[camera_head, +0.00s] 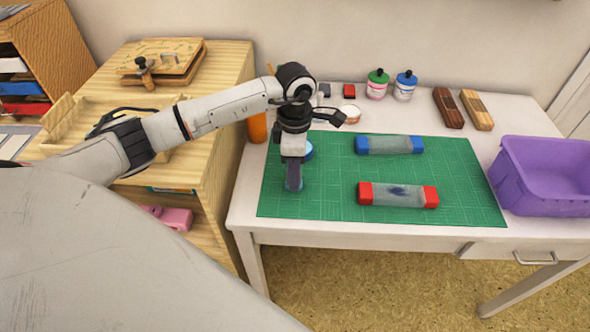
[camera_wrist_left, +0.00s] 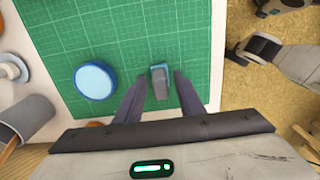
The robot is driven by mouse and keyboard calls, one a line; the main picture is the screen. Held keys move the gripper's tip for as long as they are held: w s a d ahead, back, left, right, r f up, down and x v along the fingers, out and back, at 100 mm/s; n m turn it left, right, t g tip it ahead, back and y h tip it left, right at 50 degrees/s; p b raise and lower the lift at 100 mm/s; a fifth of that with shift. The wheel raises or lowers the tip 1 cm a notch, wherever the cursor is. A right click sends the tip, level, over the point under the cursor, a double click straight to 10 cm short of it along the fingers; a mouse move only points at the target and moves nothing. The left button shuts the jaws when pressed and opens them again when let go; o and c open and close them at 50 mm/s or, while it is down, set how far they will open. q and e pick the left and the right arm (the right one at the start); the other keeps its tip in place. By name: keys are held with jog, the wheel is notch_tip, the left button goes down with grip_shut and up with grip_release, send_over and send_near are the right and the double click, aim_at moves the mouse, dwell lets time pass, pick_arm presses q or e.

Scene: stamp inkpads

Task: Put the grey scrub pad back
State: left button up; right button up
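A small grey block with a blue end (camera_wrist_left: 160,82), which looks like the grey scrub pad, is on the green cutting mat (camera_head: 330,205). My left gripper (camera_head: 293,186) points down over the mat's left part. In the left wrist view, the fingers of my left gripper (camera_wrist_left: 160,98) stand apart on either side of the block, with green showing in the gaps. In the head view, the gripper hides most or all of the block.
A round blue-lidded tin (camera_wrist_left: 96,80) stands beside the left gripper. A blue-ended inkpad (camera_head: 390,145) and a red-ended inkpad (camera_head: 398,195) lie on the mat. A purple crate (camera_head: 545,178) stands at right. Bottles (camera_head: 377,86) and wooden blocks (camera_head: 448,108) line the back.

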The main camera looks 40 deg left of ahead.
pick_arm(q)
jog(key=shift+r, duration=0.1)
notch_tip(320, 180, up, 12)
jog(key=shift+b, duration=0.4)
